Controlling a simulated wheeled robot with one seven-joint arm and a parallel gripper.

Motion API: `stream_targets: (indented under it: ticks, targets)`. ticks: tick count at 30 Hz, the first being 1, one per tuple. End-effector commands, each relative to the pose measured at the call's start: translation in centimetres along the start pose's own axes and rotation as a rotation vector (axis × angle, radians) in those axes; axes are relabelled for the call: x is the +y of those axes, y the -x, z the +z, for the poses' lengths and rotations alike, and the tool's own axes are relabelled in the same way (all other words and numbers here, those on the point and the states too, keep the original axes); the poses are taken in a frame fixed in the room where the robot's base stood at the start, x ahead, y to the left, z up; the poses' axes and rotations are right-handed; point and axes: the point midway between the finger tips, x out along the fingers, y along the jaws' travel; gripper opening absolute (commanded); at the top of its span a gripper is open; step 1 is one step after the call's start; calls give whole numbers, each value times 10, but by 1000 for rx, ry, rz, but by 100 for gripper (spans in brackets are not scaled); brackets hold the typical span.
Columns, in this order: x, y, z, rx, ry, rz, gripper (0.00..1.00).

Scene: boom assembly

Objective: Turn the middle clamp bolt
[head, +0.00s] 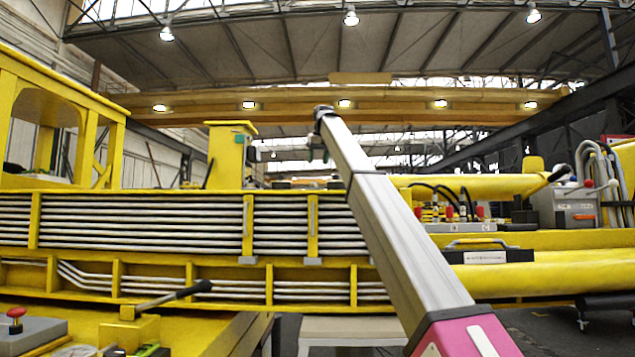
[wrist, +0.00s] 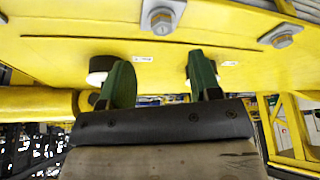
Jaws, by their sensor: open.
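My gripper (wrist: 160,72) shows in the wrist view with its two green fingers apart and nothing between them. Beyond the fingers is a yellow beam face. A hex bolt on a grey square plate (wrist: 162,16) sits at the top centre. A second bolt on a grey plate (wrist: 281,36) sits at the upper right. Both bolts are apart from the fingers. I cannot tell which is the middle clamp bolt. In the head view, yellow clamp straps with grey feet, one left (head: 248,260) and one right (head: 313,261), cross the pipe rows. My gripper there is small and mostly hidden by my arm.
A round black-and-white part (wrist: 99,70) is partly hidden behind the left finger. Small white labels (wrist: 143,59) are on the beam. In the head view, a black-handled lever (head: 170,298) stands front left, and a grey box with hoses (head: 572,207) is at right.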

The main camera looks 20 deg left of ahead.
Motion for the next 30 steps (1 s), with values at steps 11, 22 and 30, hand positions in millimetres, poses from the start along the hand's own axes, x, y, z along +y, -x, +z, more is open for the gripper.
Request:
stream_targets:
  ticks: [11,22,30]
  targets:
    - [0,-66,1,-1,-2,1,57]
    - [0,-91,0,-1,-3,2,57]
    - [0,-90,0,0,-3,1,12]
